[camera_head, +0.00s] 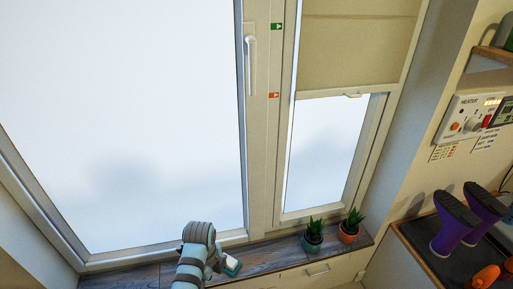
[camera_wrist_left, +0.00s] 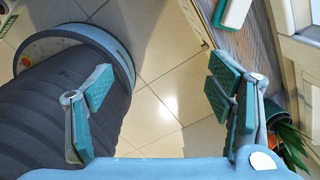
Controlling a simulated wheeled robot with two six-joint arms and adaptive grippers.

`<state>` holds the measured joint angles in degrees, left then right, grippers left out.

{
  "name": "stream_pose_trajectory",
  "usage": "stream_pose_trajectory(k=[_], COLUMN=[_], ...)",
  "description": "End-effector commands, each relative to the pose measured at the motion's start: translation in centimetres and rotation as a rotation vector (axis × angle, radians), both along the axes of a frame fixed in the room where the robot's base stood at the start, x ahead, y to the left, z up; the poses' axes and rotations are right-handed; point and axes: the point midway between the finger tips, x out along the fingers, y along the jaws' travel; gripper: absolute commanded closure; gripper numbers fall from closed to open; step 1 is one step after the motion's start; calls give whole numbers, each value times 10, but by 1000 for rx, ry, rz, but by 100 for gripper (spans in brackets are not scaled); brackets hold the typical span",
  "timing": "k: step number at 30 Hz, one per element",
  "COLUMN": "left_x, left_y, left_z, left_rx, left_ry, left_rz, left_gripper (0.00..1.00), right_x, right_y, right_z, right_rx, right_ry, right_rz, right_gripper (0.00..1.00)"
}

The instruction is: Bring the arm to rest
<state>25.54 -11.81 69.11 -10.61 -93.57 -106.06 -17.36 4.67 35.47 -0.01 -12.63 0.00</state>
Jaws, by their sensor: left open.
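My left arm (camera_head: 198,245) rises at the bottom middle of the head view, in front of the window sill; its fingertips cannot be made out there. In the left wrist view my left gripper (camera_wrist_left: 160,112) is open, its two teal-padded fingers wide apart with nothing between them. Beyond the fingers lies the tiled floor (camera_wrist_left: 170,60). My right gripper is in neither view.
Purple boots (camera_head: 453,225) stand on a tray at right.

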Motion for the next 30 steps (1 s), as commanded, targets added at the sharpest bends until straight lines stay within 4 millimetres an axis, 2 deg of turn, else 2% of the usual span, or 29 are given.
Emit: stream_pose_trajectory(k=[8, 11, 16, 22, 30], left_x=[-34, -55, -101, -156, -219], left_y=[32, 48, 79, 104, 115], left_z=[-17, -21, -20, -1, 46], left_rx=[-10, -17, -42, -106, -245], left_ry=[-47, -74, -136, -215, -273], left_rz=[363, 548, 918, 1321, 1744], left_gripper=[26, 26, 26, 26, 26], right_x=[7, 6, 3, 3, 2], right_y=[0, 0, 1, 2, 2], right_z=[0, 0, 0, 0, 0], right_rx=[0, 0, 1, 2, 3], right_ry=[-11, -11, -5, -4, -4], right_rz=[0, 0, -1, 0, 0], right_gripper=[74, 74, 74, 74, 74])
